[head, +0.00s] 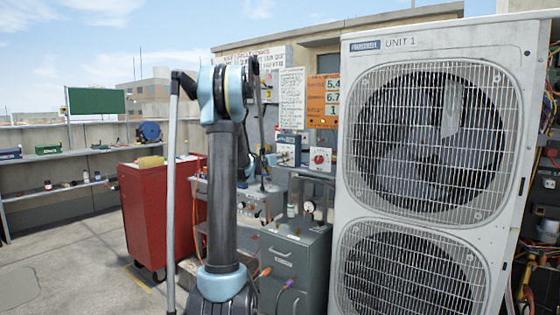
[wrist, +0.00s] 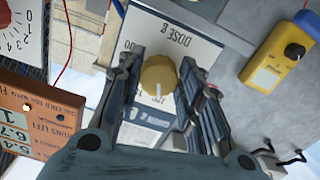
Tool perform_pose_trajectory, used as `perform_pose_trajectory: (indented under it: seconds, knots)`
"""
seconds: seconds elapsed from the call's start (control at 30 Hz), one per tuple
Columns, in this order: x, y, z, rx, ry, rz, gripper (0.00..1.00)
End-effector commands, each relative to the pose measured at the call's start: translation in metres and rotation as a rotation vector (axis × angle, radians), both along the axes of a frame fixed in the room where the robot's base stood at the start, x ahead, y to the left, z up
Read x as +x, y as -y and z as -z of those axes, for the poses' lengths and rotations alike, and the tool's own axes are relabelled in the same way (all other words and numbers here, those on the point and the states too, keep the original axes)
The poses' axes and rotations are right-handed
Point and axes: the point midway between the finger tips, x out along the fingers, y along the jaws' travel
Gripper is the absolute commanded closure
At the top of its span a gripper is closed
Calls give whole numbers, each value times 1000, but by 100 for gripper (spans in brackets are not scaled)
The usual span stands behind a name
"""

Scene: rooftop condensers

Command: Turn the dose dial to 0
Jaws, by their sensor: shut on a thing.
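The dose dial (wrist: 158,75) is a round tan-yellow knob on a white plate (wrist: 178,42) lettered "DOSE G" in the wrist view. The white line on the knob points toward the bottom of that picture. My gripper (wrist: 160,72) is shut on the knob, with one dark finger at its left side and one at its right. The fingers cover part of the plate, and I cannot read which mark the line meets. In the head view my arm stands in front of the bench, and I cannot make out the dial there.
A yellow box (wrist: 277,60) with a black knob lies right of the plate. An orange board (wrist: 25,120) with numbers is at lower left, also seen in the head view (head: 322,100). The large condenser (head: 435,30) stands right of my arm, the red cabinet (head: 150,215) left.

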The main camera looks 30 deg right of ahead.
Motion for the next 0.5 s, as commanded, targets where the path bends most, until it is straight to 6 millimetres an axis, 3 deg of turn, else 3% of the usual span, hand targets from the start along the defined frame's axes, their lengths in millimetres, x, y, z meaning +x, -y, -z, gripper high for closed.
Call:
perform_pose_trajectory:
  seconds: [0.27,0.5]
  knots:
    - [3,-1,0,-30,-73,-6,90]
    - [3,-1,0,-98,-237,-7,90]
